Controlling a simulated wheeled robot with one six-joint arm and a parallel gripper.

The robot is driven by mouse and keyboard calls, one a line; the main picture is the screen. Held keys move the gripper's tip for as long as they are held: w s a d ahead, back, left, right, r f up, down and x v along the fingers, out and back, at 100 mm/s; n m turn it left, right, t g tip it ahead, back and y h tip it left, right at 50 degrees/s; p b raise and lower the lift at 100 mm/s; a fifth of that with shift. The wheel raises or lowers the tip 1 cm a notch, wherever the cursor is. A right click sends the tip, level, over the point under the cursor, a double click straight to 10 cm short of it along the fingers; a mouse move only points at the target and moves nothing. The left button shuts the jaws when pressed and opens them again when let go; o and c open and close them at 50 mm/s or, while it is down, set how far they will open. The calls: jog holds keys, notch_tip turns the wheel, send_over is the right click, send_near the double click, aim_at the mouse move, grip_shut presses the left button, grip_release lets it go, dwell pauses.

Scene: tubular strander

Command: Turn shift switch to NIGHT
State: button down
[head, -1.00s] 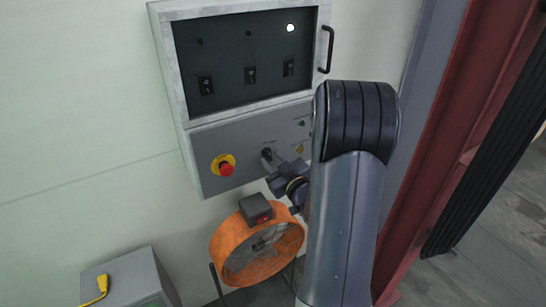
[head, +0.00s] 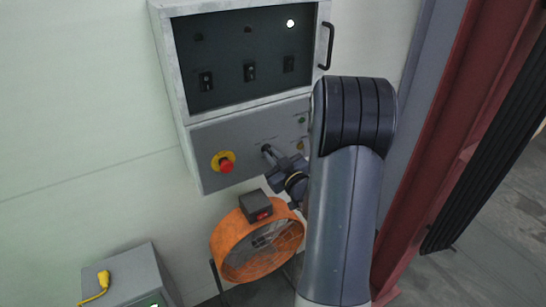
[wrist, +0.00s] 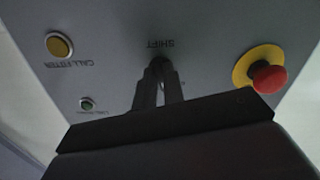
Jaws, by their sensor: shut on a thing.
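The shift switch (wrist: 158,66) is a dark knob on the lower grey panel, under a SHIFT label that reads upside down in the wrist view. My gripper (wrist: 158,84) is shut on the knob, its two fingers pointing at the panel. In the head view my gripper (head: 271,155) reaches the same panel (head: 208,142) from the lower right. The fingers hide most of the knob, and its pointing direction cannot be read.
A red emergency button on a yellow ring (head: 225,163) sits left of the switch. A yellow button (wrist: 60,45) and a small green one (wrist: 87,103) are on its other side. An orange fan (head: 232,236) stands below. A handled cabinet (head: 326,47) is above.

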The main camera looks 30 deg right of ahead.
jog(key=shift+m, duration=0.3)
jog(key=shift+a+m+b, duration=0.2)
jog(key=shift+m+b, duration=1.35)
jog(key=shift+m, duration=4.05)
jog(key=c, duration=1.5)
grip_release()
